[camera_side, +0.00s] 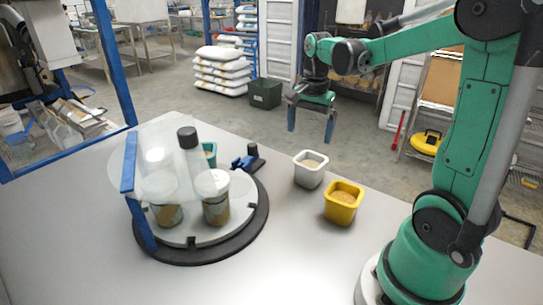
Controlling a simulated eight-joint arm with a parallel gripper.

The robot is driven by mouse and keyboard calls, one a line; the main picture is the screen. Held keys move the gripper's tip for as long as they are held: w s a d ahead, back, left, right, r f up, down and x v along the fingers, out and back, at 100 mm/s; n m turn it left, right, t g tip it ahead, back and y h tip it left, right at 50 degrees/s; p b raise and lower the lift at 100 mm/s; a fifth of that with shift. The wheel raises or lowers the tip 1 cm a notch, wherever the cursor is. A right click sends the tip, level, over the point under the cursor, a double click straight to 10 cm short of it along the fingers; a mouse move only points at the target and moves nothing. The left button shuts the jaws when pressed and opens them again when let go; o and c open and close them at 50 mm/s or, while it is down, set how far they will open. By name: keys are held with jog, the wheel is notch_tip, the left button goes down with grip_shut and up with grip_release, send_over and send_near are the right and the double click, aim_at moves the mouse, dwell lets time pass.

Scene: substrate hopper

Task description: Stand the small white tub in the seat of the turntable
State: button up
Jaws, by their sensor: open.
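The turntable (262,216) is a round plate with a dark rim at the left of the table. It carries two jars with tan contents, one of them a white-lidded jar (215,197), and a green tub (209,155) at its back. Which spot on it is the seat, I cannot tell. My gripper (311,136) hangs above and behind the white tub, fingers down and spread apart, with nothing between them.
A yellow tub (343,203) with tan material stands close to the right of the white tub. A clear round shield (150,150) on a blue post (131,180) rises over the turntable's left side. A blue and black clamp-like part (246,159) is at its back right. The front table is clear.

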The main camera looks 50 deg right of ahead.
aim_at(311, 161)
jog(key=shift+m+g, duration=0.3)
jog(key=shift+m, duration=0.4)
jog(key=shift+s+d+f, duration=0.1)
jog(key=shift+d+f, duration=0.15)
jog(key=shift+f, duration=1.3)
jog(key=shift+d+f, duration=0.2)
jog(key=shift+f, duration=1.4)
jog(key=shift+s+d+f, duration=0.1)
jog(key=shift+d+f, duration=0.15)
jog(key=shift+f, duration=1.3)
jog(key=c, duration=0.8)
jog(key=shift+c, duration=0.2)
notch_tip(311, 161, up, 5)
